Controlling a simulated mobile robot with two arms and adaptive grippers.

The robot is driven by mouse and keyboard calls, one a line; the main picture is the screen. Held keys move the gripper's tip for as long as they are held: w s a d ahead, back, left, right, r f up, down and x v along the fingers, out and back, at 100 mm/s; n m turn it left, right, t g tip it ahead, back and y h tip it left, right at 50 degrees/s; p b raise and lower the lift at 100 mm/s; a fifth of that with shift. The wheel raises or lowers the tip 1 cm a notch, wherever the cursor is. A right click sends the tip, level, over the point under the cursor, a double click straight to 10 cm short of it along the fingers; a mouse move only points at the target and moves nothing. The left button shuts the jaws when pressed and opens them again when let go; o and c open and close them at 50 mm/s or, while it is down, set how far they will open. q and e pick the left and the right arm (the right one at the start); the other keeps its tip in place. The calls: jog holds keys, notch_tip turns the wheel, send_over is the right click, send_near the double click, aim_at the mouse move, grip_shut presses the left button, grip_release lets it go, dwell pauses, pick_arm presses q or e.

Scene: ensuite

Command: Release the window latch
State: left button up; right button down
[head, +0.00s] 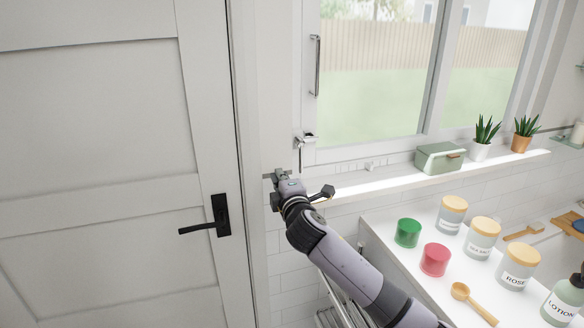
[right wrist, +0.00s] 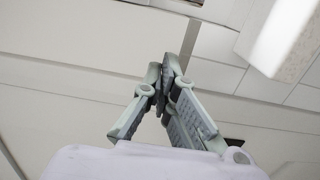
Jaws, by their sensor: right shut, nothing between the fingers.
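The window (head: 385,75) fills the upper right of the head view. A small metal latch (head: 304,142) sits at the lower left corner of its frame, with a short part hanging down. A tall metal pull handle (head: 316,66) is higher on the same frame side. My right gripper (head: 277,177) is just below and left of the latch, visibly apart from it in the picture. In the right wrist view its fingers (right wrist: 168,68) meet at the tips, shut and empty. That view shows no latch. My left gripper is not in view.
A white door (head: 100,150) with a black handle (head: 215,222) is at left. The sill holds a green box (head: 439,158) and two potted plants (head: 482,148). Below, a white counter (head: 400,262) carries a green cup (head: 408,232), a red cup (head: 435,259) and several jars.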

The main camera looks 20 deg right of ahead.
jog(key=shift+w+d+r+p, duration=0.1)
jog(key=shift+w+d+p, duration=0.05)
jog(key=shift+w, duration=0.45)
jog(key=shift+w+d+p, duration=0.15)
jog(key=shift+w, duration=0.4)
jog(key=shift+w+d+p, duration=0.2)
jog(key=shift+d+p, duration=0.25)
jog(key=shift+d, duration=1.25)
jog(key=shift+w, duration=0.1)
jog(key=shift+a, duration=0.1)
